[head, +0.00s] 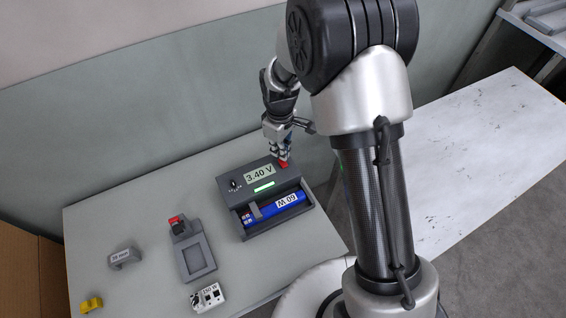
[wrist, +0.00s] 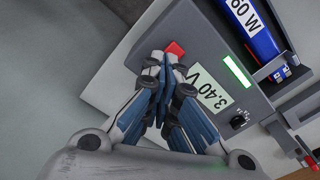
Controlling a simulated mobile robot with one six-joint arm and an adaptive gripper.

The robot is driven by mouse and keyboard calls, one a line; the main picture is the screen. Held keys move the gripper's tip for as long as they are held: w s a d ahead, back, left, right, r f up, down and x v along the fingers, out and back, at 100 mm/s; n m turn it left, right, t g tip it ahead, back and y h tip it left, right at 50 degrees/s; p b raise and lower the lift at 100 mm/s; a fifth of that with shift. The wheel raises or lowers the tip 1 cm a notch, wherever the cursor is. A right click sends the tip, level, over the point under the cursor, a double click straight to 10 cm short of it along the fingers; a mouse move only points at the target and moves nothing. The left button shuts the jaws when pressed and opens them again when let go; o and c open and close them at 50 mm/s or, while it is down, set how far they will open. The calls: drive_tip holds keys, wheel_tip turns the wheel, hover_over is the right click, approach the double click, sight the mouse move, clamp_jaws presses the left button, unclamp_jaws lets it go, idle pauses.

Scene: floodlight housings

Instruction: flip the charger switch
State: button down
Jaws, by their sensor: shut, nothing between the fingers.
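The charger (head: 226,190) is a dark grey box on the table, with a display reading 3.40 V (head: 260,173), a lit green bar (head: 264,186) and a small black knob (head: 234,184). A red switch (head: 283,164) sits at its far right corner; it also shows in the wrist view (wrist: 175,48). A blue battery marked 60 W (head: 283,206) lies in the charger's bay. My gripper (head: 281,158) is shut and empty, pointing down at the red switch. In the wrist view its fingertips (wrist: 162,62) are right beside the switch; I cannot tell whether they touch it.
A grey fixture (head: 196,262) with a red part stands left of the charger. A wall rises behind the table; a pale table (head: 480,150) stands right.

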drive_tip(key=shift+f+b, duration=0.35)
drive_tip(key=shift+f, duration=0.3)
wheel_tip(320, 180, up, 7)
drive_tip(key=p, duration=0.5)
idle(0.4)
